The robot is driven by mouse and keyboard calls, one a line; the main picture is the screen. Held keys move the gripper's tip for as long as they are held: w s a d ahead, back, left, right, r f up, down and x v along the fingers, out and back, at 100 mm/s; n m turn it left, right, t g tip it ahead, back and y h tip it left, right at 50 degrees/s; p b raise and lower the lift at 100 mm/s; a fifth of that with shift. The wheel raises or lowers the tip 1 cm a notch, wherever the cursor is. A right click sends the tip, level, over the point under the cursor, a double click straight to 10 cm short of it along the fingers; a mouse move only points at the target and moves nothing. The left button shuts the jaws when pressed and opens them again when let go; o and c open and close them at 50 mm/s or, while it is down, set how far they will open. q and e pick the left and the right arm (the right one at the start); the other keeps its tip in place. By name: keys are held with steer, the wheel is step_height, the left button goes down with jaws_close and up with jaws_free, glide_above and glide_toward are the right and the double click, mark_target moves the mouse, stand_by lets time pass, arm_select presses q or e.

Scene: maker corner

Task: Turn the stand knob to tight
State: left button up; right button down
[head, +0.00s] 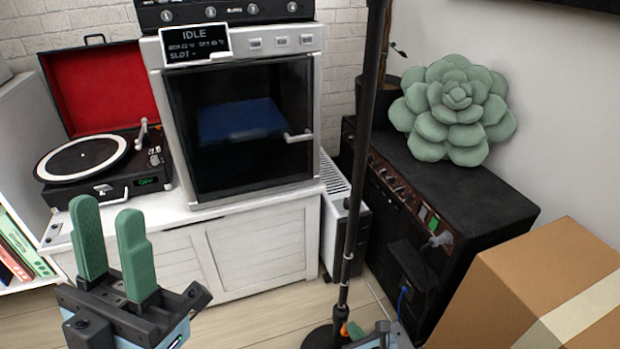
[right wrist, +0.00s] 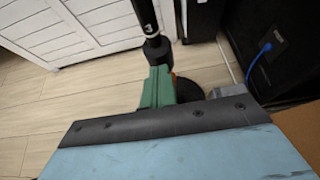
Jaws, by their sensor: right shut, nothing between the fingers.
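The black stand (head: 358,170) rises as a thin pole from a round base on the floor, left of the cardboard box. Its pole and dark collar (right wrist: 156,49) also show in the right wrist view. A small orange piece (head: 344,328), possibly the knob, shows low by the pole; I cannot tell its setting. My right gripper (right wrist: 158,85) is shut and empty, its green fingers at the stand in the picture; whether they touch it is unclear. In the head view it is mostly cut off at the bottom edge. My left gripper (head: 107,215) is open and empty at lower left.
A white cabinet (head: 255,250) carries a record player (head: 85,160) and an oven-like machine (head: 245,130) whose display reads IDLE. A black amplifier (head: 470,190) with a green succulent cushion (head: 455,105) stands right of the pole. A cardboard box (head: 530,275) fills the lower right.

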steer(key=shift+w+d+f, duration=0.15)
steer(key=shift+d, duration=0.4)
stand_by(0.4)
steer(key=shift+s+d+r+p, duration=0.15)
steer(key=shift+s+d, duration=0.2)
steer(key=shift+s, duration=0.55)
steer(key=shift+s+d+r+p, duration=0.15)
steer(key=shift+s+d, duration=0.25)
steer(key=shift+s, duration=0.55)
steer(key=shift+s+d+r+p, duration=0.15)
steer(key=shift+s+d, duration=0.2)
steer(key=shift+s, duration=0.55)
steer(key=shift+w+a+b, duration=0.35)
steer(key=shift+w+a, duration=0.7)
steer(key=shift+w, duration=0.2)
steer(key=shift+w+a+b, duration=0.3)
steer(key=shift+w+a, duration=0.7)
steer(key=shift+w, duration=0.2)
